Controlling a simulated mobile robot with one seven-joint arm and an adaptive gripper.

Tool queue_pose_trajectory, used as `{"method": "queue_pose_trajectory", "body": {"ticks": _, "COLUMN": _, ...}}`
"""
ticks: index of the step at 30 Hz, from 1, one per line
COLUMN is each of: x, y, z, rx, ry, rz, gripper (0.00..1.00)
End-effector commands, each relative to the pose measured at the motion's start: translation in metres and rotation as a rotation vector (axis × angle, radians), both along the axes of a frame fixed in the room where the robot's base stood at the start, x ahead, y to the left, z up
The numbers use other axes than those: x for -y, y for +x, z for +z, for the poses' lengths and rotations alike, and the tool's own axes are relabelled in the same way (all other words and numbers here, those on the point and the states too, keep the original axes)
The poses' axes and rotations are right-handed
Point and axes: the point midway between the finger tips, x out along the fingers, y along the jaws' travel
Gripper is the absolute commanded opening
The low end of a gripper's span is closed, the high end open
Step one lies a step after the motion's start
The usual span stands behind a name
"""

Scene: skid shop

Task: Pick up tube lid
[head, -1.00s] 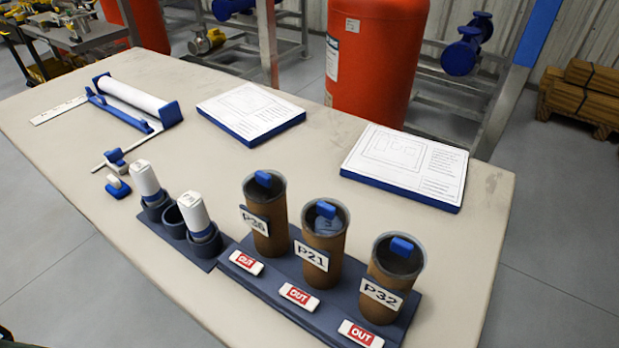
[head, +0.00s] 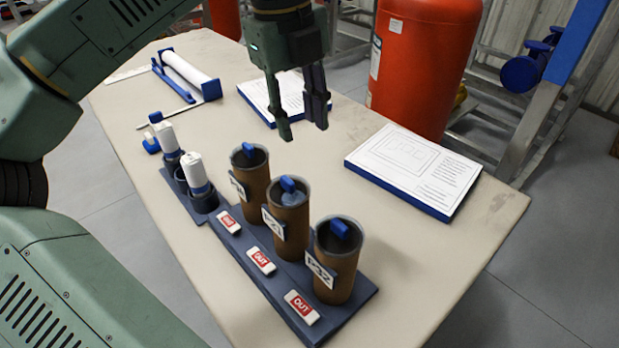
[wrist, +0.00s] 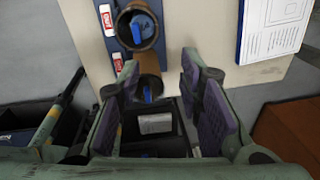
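Three brown tubes stand upright in a dark blue rack (head: 345,310): P36 (head: 257,182), P21 (head: 289,232) and P32 (head: 335,275). Each has a blue-handled lid in its top: P36's lid (head: 248,150), P21's lid (head: 288,185) and P32's lid (head: 340,229). My gripper (head: 304,131) is open and empty, pointing down above the table behind the tubes, apart from every lid. In the wrist view my gripper (wrist: 160,75) has its fingers spread. Two blue lid handles show there, an upper one (wrist: 143,28) and a lower one (wrist: 148,92); which tubes these are I cannot tell.
Two white-capped containers (head: 167,137) (head: 195,171) stand in a holder at the left. Red OUT tags (head: 301,307) line the rack's front. Document boards (head: 415,172) (head: 270,98) lie behind. A red tank (head: 420,65) stands beyond the table.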

Motion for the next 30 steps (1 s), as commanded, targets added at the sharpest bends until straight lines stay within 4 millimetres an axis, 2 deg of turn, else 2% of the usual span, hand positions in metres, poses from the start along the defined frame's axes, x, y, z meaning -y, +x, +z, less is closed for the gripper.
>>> {"method": "queue_pose_trajectory", "body": {"ticks": 2, "x": -0.017, "y": 0.002, "z": -0.002, "rx": -0.022, "ry": 0.082, "rz": 0.076, "gripper": 0.33}}
{"method": "queue_pose_trajectory", "body": {"ticks": 5, "x": -0.026, "y": 0.003, "z": -0.009, "rx": -0.034, "ry": 0.118, "rz": 0.111, "gripper": 0.33}}
{"method": "queue_pose_trajectory", "body": {"ticks": 12, "x": -0.026, "y": 0.003, "z": -0.046, "rx": -0.034, "ry": 0.117, "rz": 0.109, "gripper": 0.33}}
{"method": "queue_pose_trajectory", "body": {"ticks": 20, "x": -0.026, "y": 0.002, "z": -0.066, "rx": -0.035, "ry": 0.113, "rz": 0.106, "gripper": 0.33}}
{"method": "queue_pose_trajectory", "body": {"ticks": 27, "x": -0.029, "y": 0.003, "z": -0.101, "rx": -0.034, "ry": 0.112, "rz": 0.106, "gripper": 0.33}}
{"method": "queue_pose_trajectory", "body": {"ticks": 30, "x": -0.028, "y": 0.003, "z": -0.108, "rx": -0.032, "ry": 0.113, "rz": 0.106, "gripper": 0.33}}
